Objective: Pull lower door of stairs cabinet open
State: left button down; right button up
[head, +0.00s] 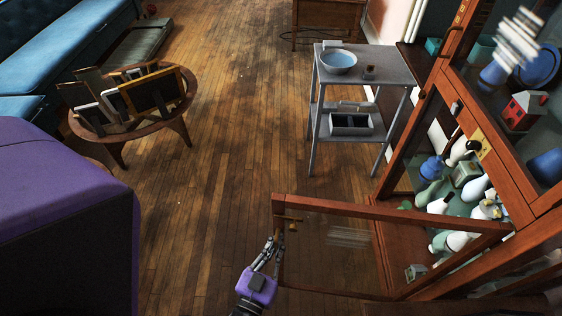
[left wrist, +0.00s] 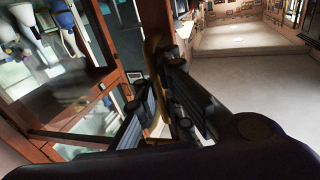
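The lower door (head: 390,212) of the cabinet, a wooden frame around glass, stands swung well out to the left from the cabinet front. A small brass fitting (head: 291,222) shows near its free edge. My left gripper (head: 272,248) is just left of that free edge, below the brass fitting. In the left wrist view its two dark fingers (left wrist: 160,100) are apart, with a tan strip and the brown door frame (left wrist: 156,25) showing between and beyond them. Whether they touch the door cannot be told. My right gripper is not in view.
The cabinet's shelf (head: 422,192) holds several bottles and figures. A grey two-tier cart (head: 390,70) with a blue bowl (head: 338,62) stands beyond the door. A round wooden table (head: 165,118) with frames is at the left. The wooden floor (head: 225,130) between is clear.

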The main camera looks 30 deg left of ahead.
pick_arm(q)
jog(key=c, duration=2.4)
grip_release()
jog(key=shift+a, duration=0.25)
jog(key=shift+c, duration=0.2)
jog(key=o, duration=0.6)
jog(key=shift+s, duration=0.1)
